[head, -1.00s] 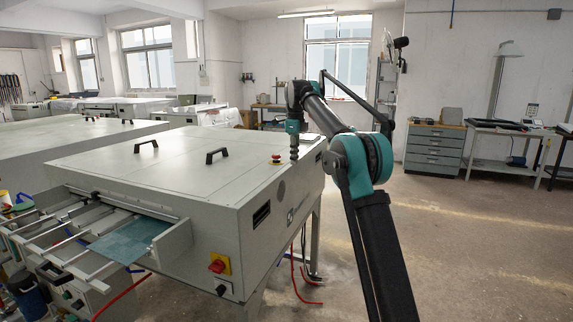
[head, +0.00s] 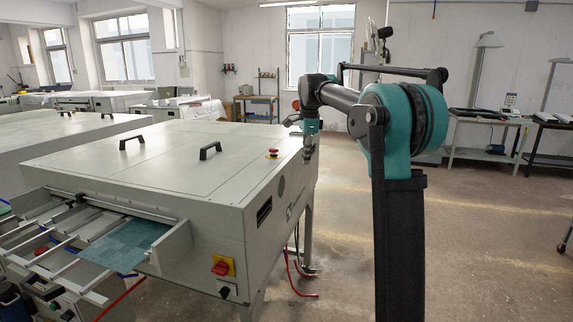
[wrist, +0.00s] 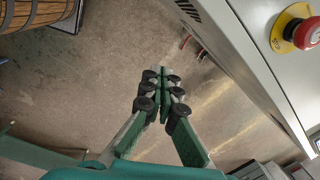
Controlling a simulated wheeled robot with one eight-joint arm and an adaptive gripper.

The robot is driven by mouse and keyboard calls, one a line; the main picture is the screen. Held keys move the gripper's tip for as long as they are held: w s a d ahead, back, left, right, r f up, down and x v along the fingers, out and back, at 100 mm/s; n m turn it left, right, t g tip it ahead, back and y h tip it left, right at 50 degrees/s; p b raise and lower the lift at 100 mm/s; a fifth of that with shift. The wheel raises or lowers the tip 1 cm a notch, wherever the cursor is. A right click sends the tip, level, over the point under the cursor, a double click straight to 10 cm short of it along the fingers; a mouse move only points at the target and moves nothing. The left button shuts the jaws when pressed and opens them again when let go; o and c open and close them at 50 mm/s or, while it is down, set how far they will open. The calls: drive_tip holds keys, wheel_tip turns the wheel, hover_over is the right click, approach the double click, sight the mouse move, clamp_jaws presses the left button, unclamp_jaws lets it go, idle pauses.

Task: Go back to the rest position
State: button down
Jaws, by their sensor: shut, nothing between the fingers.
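My gripper (wrist: 161,90) shows in the wrist view with its green and black fingers together and nothing between them. In the head view my gripper (head: 309,150) hangs at the right end of the plate processor (head: 130,165), near its far right edge. I cannot tell in the head view whether it touches the machine; in the wrist view it is over open floor beside the machine's wall. My arm is raised and bent, its upright link to the right of the machine.
A red emergency button (head: 273,153) stands on the machine's top, and also shows in the wrist view (wrist: 305,33). A blue-green plate (head: 125,245) lies on the front feed. Red hoses (head: 300,285) hang below. The floor (head: 490,240) to the right is clear.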

drive_tip(key=s+d+f+n+t, duration=0.1)
drive_tip(key=s+d+f+n, duration=0.3)
drive_tip(key=s+f, duration=0.6)
drive_tip(key=s+d+f+n+t, duration=0.1)
drive_tip(key=s+d+f+n, duration=0.3)
drive_tip(key=s+f, duration=0.6)
drive_tip(key=s+d+f+n+t, duration=0.1)
drive_tip(key=s+d+f+n, duration=0.3)
drive_tip(key=s, duration=1.3)
wheel_tip(320, 180, down, 6)
drive_tip(key=n, duration=0.3)
drive_tip(key=shift+s+f+n, duration=0.15)
drive_tip(key=shift+s+n, duration=0.1)
drive_tip(key=shift+n, duration=0.15)
